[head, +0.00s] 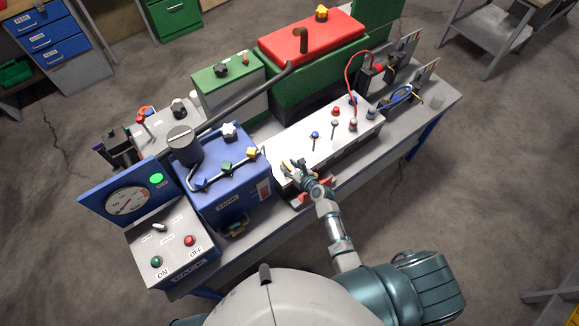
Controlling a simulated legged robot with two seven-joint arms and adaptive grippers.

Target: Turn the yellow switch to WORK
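My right gripper (292,169) is over the near left end of a white box (350,140) on the bench. Its fingers are small and dark here, so I cannot tell open from shut or touching from apart. A small yellowish spot shows at the fingertips; it may be the yellow switch, mostly hidden by the gripper. No WORK label is readable. To the right on the same box stand a blue-topped lever (314,136), a white-topped lever (335,124) and a red knob (335,111). My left gripper is not in view.
Left of the gripper stands a blue tank (225,190) with a yellow knob (252,153). A control box (172,250) with ON and OFF buttons is at the near left. Behind is a green unit with a red lid (310,38). A red cable (350,65) arches at the right.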

